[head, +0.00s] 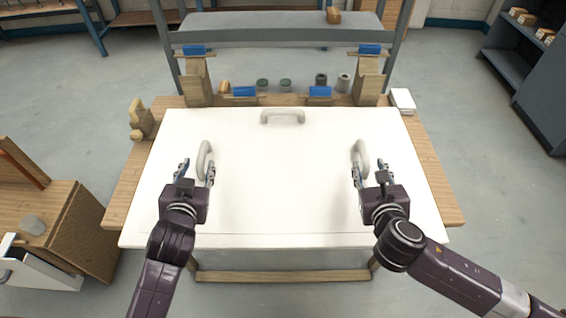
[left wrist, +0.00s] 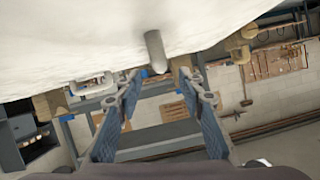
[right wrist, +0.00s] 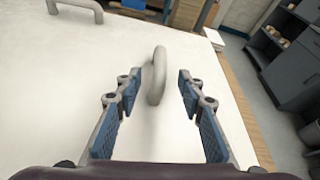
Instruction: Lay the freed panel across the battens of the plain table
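A large white panel (head: 285,180) lies over a wooden table (head: 440,190) and hides most of its top. No battens show under it. It carries a left handle (head: 204,158), a right handle (head: 360,157) and a far handle (head: 282,117). My left gripper (head: 196,172) is open at the left handle; in the left wrist view the handle (left wrist: 156,52) stands ahead, between the spread fingers. My right gripper (head: 370,170) is open at the right handle, which in the right wrist view (right wrist: 157,75) stands between the spread fingers. Neither gripper visibly grips its handle.
Two wooden uprights with blue pads (head: 194,50) stand behind the panel, with small cans (head: 285,84) between them. A white box (head: 402,100) is at the table's back right. A wooden cabinet (head: 75,235) stands left, a grey shelf (head: 535,85) right.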

